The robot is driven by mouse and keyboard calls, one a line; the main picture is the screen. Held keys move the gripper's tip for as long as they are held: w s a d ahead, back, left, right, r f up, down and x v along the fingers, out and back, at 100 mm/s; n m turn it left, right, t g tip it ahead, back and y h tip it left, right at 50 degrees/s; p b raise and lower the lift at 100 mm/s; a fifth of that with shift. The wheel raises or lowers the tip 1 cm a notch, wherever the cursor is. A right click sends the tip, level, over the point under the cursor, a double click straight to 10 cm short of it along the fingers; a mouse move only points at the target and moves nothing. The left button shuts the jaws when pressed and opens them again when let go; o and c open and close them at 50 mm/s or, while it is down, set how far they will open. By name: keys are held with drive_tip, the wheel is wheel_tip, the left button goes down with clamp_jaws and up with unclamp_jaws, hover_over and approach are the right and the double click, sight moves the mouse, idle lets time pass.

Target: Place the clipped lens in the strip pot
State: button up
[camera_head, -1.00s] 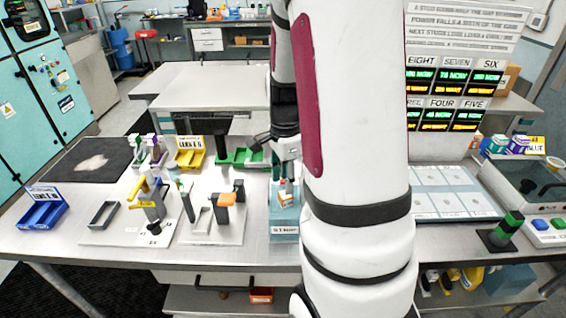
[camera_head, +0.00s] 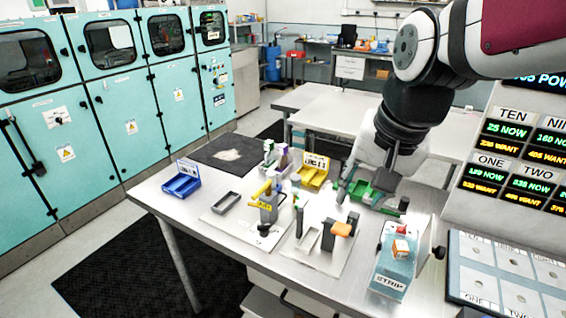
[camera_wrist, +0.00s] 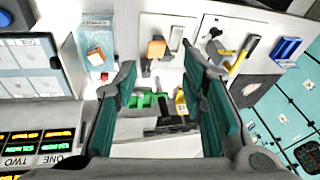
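The strip pot (camera_head: 392,268) is a teal box labelled STRIP at the front right of the bench. A small orange-and-white piece (camera_head: 401,248) sits in its top; it may be the clipped lens, but it is too small to be sure. The pot (camera_wrist: 96,32) and the piece (camera_wrist: 96,56) also show at the upper left of the wrist view. My gripper (camera_head: 373,198) is over the bench behind the pot, apart from it. In the wrist view my gripper (camera_wrist: 160,72) has its fingers wide apart with nothing held between them.
A green tray (camera_head: 362,192), a yellow tray (camera_head: 312,174) and a blue tray (camera_head: 181,185) stand along the bench. Stands on white boards (camera_head: 312,262) occupy the middle, one with an orange top (camera_head: 341,230). A panel of numbered pads (camera_head: 500,275) lies right of the pot.

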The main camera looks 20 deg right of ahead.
drive_tip(key=s+a+r+n+t, duration=0.2)
drive_tip(key=s+a+n, duration=0.3)
drive_tip(key=n, duration=0.3)
drive_tip(key=shift+s+a+r, duration=0.25)
drive_tip(key=shift+a+r, duration=0.05)
drive_tip(key=shift+a, duration=0.45)
